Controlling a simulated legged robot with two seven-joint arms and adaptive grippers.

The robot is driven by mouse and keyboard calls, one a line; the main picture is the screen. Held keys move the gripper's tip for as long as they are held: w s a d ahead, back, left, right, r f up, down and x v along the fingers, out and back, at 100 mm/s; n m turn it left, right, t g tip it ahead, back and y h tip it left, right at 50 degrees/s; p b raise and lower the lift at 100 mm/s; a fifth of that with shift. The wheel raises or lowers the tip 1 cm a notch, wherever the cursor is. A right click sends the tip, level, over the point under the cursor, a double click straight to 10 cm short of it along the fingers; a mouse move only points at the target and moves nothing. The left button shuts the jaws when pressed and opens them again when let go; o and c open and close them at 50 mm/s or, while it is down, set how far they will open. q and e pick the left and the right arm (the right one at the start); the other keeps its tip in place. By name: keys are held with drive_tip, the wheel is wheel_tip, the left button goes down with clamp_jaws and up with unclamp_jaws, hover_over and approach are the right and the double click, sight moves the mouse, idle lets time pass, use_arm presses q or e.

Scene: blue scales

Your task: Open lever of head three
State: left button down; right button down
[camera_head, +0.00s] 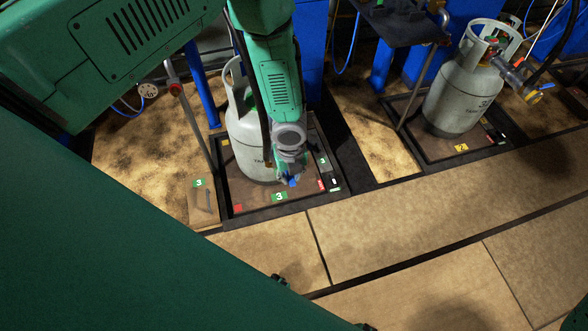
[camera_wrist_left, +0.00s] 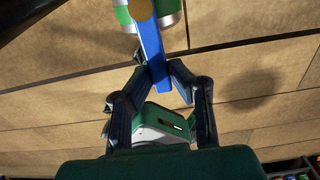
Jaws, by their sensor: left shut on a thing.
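My left gripper (camera_head: 290,178) hangs in front of the grey gas cylinder (camera_head: 245,145) on the scale (camera_head: 240,212) marked with a green 3. In the left wrist view, the fingers of this gripper (camera_wrist_left: 161,76) are closed on a long blue lever (camera_wrist_left: 152,45). The lever's upper end meets a yellow part (camera_wrist_left: 140,9) beside a green and silver cylindrical body (camera_wrist_left: 168,10). In the head view only a small bit of blue shows at the fingertips. My arm hides most of the filling head there. My right gripper is not in view.
A second grey cylinder (camera_head: 462,92) stands on the scale to the right, marked with a yellow 2 (camera_head: 461,147). A dark shelf (camera_head: 402,25) on a metal post is between the stations. Tan floor panels (camera_head: 400,215) in front are clear.

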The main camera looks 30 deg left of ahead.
use_arm(q)
drive_tip(key=shift+w+a+r, duration=0.15)
drive_tip(key=shift+w+a, duration=0.2)
drive_tip(key=shift+w, duration=0.05)
drive_tip(key=c, duration=1.6)
unclamp_jaws()
drive_tip(key=shift+o, duration=0.6)
drive_tip(key=shift+s, duration=0.1)
wheel_tip(320, 180, up, 12)
drive_tip(key=shift+f, duration=0.25)
